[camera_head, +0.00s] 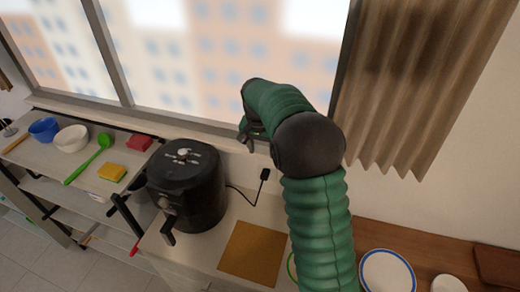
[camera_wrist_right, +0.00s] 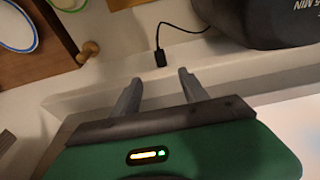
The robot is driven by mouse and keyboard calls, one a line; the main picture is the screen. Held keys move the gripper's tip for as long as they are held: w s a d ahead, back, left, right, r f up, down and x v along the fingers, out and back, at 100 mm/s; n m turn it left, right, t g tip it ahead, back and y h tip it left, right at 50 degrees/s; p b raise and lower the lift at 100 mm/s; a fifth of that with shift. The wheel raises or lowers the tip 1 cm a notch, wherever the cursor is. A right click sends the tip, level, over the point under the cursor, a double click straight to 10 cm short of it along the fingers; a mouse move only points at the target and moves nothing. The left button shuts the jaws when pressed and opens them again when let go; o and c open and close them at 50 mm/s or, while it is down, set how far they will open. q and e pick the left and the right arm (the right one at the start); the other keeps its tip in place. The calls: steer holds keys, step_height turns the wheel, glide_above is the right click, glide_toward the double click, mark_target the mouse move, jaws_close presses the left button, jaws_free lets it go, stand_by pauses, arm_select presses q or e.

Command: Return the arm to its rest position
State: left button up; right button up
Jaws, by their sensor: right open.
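My right arm (camera_head: 318,220) rises from the bottom of the head view in green ribbed segments and bends left at a black joint. My right gripper (camera_head: 247,133) is at its far end, near the window sill and above and to the right of the black air fryer (camera_head: 186,185). In the right wrist view the two grey fingers of my right gripper (camera_wrist_right: 160,92) stand apart with nothing between them. My left gripper is not in view.
A plug on a black cord (camera_head: 264,174) is on the wall. A brown board (camera_head: 253,250) lies right of the fryer. A shelf at left holds bowls (camera_head: 72,139), a green spoon (camera_head: 90,159) and sponges (camera_head: 112,172). A blue-rimmed plate (camera_head: 387,272) is at lower right.

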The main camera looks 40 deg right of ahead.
steer(key=s+a+f+n+t+y+b, duration=0.1)
steer(key=s+a+f+n+b, duration=0.15)
steer(key=a+f, duration=0.4)
steer(key=s+a+f+n+b, duration=0.2)
steer(key=a+f+n, duration=0.15)
steer(key=a, duration=0.65)
steer(key=s+a+f+n+b, duration=0.1)
steer(key=s+a+f+n, duration=0.2)
steer(key=s+a, duration=0.2)
steer(key=s+a+f+n+y+b, duration=0.1)
steer(key=s+a+f+n, duration=0.2)
steer(key=s+a, duration=0.1)
steer(key=shift+s+a+n, duration=0.3)
steer(key=shift+s+a, duration=0.05)
steer(key=shift+a, duration=0.45)
steer(key=shift+a, duration=0.3)
steer(key=shift+d, duration=0.2)
steer(key=shift+a, duration=0.1)
